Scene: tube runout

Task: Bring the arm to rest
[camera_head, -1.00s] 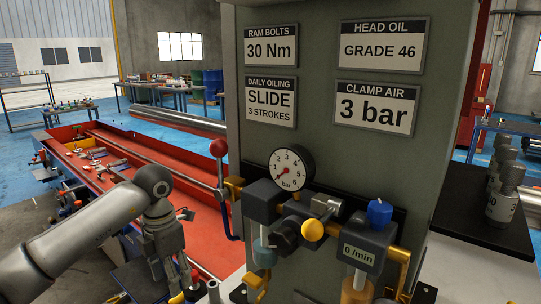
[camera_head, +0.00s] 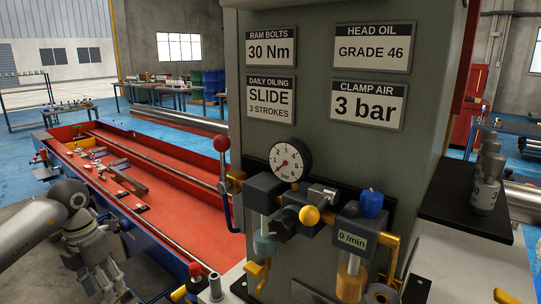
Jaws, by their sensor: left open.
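My left arm (camera_head: 28,232) comes in from the left edge. Its grey gripper (camera_head: 112,290) points down at the lower left, in front of the near part of the red tray-like machine bed. The jaws are open, with nothing seen between them; the lowest part is close to the picture's bottom edge. The gripper stands left of the grey column (camera_head: 330,150) and its air unit, apart from both. My right gripper is not in view.
The red bed (camera_head: 185,205) holds several small parts. A black shelf (camera_head: 455,212) with grey cylindrical items is at right.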

